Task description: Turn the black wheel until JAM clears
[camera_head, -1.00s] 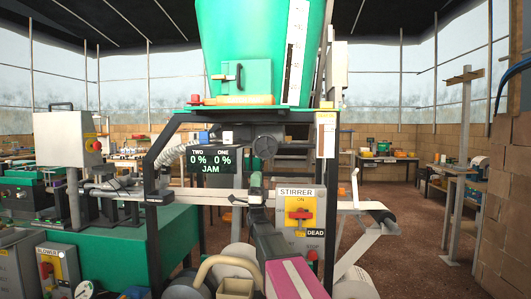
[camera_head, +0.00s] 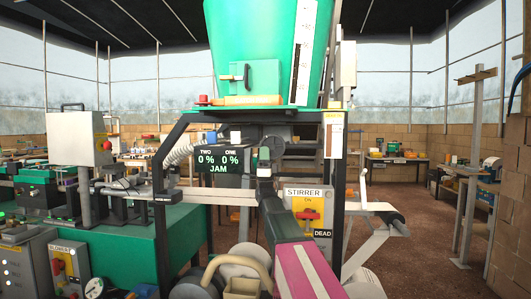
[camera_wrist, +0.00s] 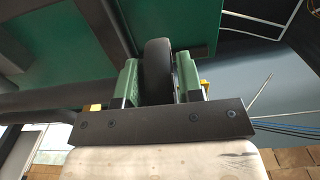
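The black wheel (camera_head: 271,149) sits on the green machine's frame, right of the display, partly covered by my gripper (camera_head: 264,170). In the wrist view the wheel (camera_wrist: 157,70) stands edge-on between the two green fingers of my gripper (camera_wrist: 158,82). The fingers lie close along both sides of it. Whether they press on it is not clear. The display (camera_head: 219,161) reads TWO 0%, ONE 0% and JAM below.
The green hopper (camera_head: 262,50) rises above the wheel. The STIRRER panel (camera_head: 306,215) with a DEAD label is at lower right. A frame post (camera_head: 161,215) stands left. A second switch box (camera_head: 66,268) is at lower left. Open floor lies to the right.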

